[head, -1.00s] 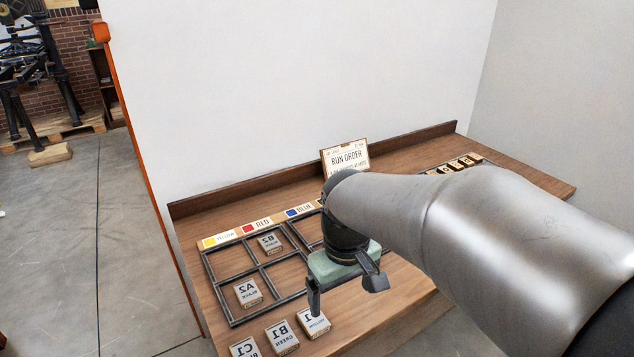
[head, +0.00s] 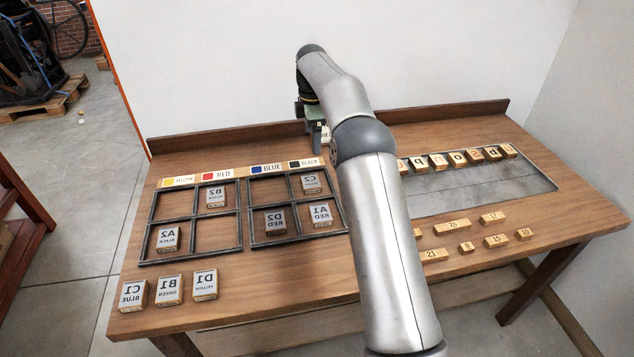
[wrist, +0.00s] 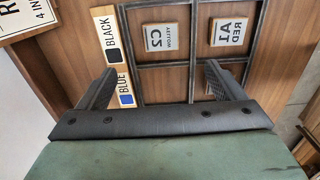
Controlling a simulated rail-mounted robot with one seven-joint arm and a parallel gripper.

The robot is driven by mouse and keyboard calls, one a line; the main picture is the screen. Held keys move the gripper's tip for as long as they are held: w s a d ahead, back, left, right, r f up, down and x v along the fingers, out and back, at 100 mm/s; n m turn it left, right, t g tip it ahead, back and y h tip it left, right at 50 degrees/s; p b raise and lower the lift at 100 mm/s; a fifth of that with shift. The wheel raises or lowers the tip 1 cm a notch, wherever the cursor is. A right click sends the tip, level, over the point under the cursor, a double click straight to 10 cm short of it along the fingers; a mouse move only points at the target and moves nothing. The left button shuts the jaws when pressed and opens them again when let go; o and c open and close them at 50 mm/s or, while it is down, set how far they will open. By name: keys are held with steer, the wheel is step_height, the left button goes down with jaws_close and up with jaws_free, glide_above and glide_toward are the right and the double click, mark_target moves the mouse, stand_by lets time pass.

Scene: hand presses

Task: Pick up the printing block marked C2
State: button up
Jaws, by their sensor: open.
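The printing block marked C2 (head: 311,184) sits in the top right compartment of the right frame (head: 246,212), under the black label; its lettering is mirrored. In the wrist view the C2 block (wrist: 160,37) lies beyond the fingertips, roughly between them and apart from them. My gripper (wrist: 152,78) is open and empty, its two fingers wide apart. In the head view my gripper (head: 316,135) is above the back of the table, behind the frame, and partly hidden by my arm.
Block A1 (head: 321,215) is just in front of C2, and block D2 (head: 269,222) is in the front left compartment. The left frame (head: 241,230) holds A2 (head: 168,239) and B2 (head: 215,196). A sign (wrist: 22,18) stands close by my gripper. The back ledge (head: 220,140) borders the table.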

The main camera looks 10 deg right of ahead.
glide_above(311, 181)
steer(key=f, duration=1.1)
steer(key=shift+w+d+p, duration=0.15)
steer(key=shift+d+p, duration=0.1)
steer(key=shift+p, duration=0.1)
steer(key=shift+a+f+p, duration=0.15)
steer(key=shift+f+p, duration=0.2)
steer(key=shift+f, duration=1)
steer(key=shift+a+f+p, duration=0.15)
steer(key=shift+f+p, duration=0.2)
steer(key=shift+f, duration=0.95)
steer(key=c, duration=1.1)
